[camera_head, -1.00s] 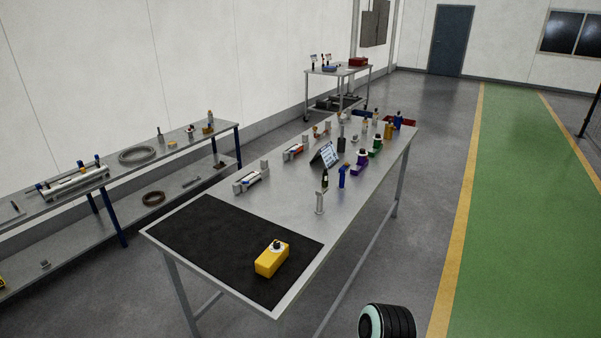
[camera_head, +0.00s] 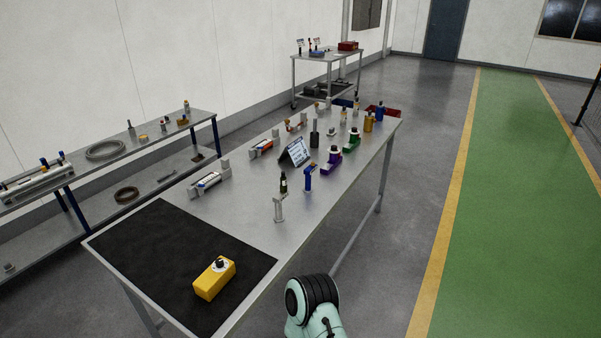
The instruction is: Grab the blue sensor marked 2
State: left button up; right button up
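A small upright blue piece (camera_head: 308,179) stands near the right edge of the long metal table (camera_head: 243,213), beside a grey stand (camera_head: 279,208) that holds a dark-topped piece. Another blue piece (camera_head: 379,112) stands at the far right end of the table, next to a yellow one (camera_head: 368,122). No number is readable on either blue piece, so I cannot tell which is marked 2. Part of my arm shows at the bottom, below the table's right edge. Neither gripper is in view.
A yellow block with a dark knob (camera_head: 214,278) lies on the black mat (camera_head: 165,258). A tablet (camera_head: 295,151), a purple piece (camera_head: 328,162) and a green piece (camera_head: 351,142) stand mid-table. A shelf bench (camera_head: 150,148) is left. The green walkway (camera_head: 500,200) is clear.

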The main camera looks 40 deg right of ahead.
aim_at(308, 172)
jog(key=l+u, duration=0.1)
jog(key=l, duration=0.6)
jog(key=l+u, duration=0.15)
jog(key=l, duration=0.6)
jog(key=k+l+u, duration=0.1)
jog(key=l, duration=0.6)
